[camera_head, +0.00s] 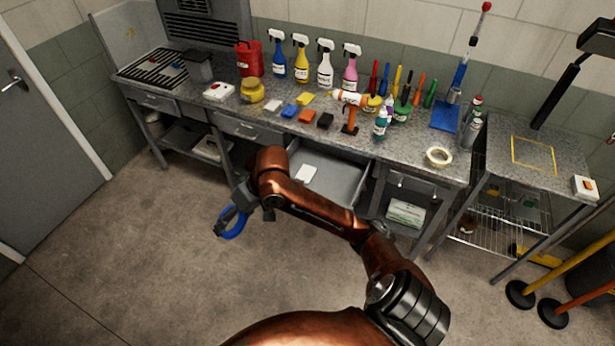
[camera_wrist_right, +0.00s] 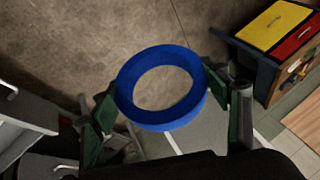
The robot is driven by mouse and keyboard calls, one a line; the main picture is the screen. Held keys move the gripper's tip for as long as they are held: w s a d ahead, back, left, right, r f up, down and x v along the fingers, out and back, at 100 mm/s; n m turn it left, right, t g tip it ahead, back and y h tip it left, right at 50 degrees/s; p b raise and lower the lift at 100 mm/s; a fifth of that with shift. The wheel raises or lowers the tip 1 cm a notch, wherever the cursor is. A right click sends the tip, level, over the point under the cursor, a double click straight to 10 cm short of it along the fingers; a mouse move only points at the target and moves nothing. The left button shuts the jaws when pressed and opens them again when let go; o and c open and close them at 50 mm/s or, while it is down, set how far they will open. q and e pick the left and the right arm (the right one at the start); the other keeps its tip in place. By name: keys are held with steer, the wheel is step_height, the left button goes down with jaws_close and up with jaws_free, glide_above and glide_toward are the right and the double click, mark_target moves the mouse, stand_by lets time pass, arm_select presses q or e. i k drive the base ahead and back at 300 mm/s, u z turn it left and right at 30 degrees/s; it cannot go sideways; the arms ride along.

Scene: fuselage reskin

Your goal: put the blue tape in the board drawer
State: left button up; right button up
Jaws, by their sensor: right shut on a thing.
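The blue tape (camera_head: 233,235) is a ring held by my right gripper (camera_head: 238,208) above the floor, in front of the bench and left of the open drawer. In the right wrist view the tape (camera_wrist_right: 165,118) sits between the two green-padded fingers, its hole facing the camera. An open grey drawer (camera_head: 343,182) sticks out under the bench top, with a small white item (camera_head: 306,173) in it. I cannot tell whether it is the board drawer. My right arm covers part of the drawer's front. My left gripper is out of view.
The grey bench (camera_head: 215,105) holds spray bottles, tools and a pale tape roll (camera_head: 438,157). Closed drawers (camera_head: 245,128) and (camera_head: 410,185) flank the open one. A side table (camera_head: 500,150) stands at right. The floor at left is clear.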

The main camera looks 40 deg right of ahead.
mark_target(340, 193)
steer(key=u, duration=0.15)
steer(key=i, duration=0.9)
steer(key=z, duration=0.75)
steer(key=i, duration=0.7)
steer(key=z, duration=0.8)
